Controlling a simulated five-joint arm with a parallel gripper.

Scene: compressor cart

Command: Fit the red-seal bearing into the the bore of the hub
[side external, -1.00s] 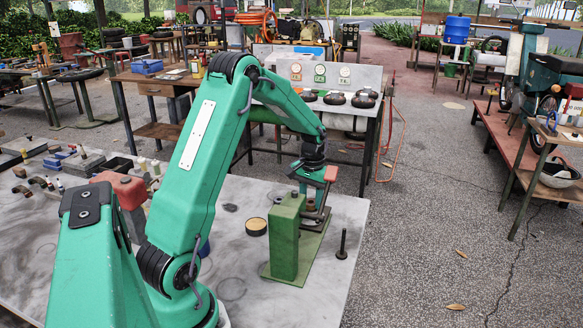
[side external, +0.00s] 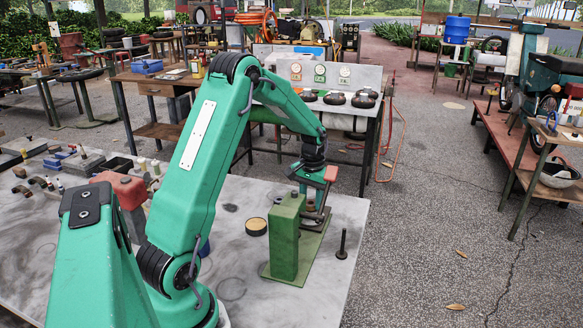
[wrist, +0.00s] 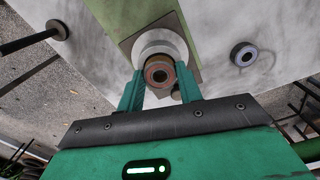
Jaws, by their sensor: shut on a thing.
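The red-seal bearing (wrist: 158,73) is a small ring with a reddish face and a dark centre, between my fingertips in the wrist view. My gripper (wrist: 160,88) is shut on it. The pale metal hub (wrist: 160,42) shows just behind the bearing, on a green plate. The bearing overlaps the hub's lower part in that view and hides its bore, so I cannot tell whether they touch. In the side view my gripper (side external: 314,182) is low over the green fixture plate (side external: 282,268), behind the green block; the bearing is not clear there.
The upright green block (side external: 285,236) stands close in front of my gripper. Another ring with a grey-blue face (wrist: 243,54) lies on the table. The table's right edge is near.

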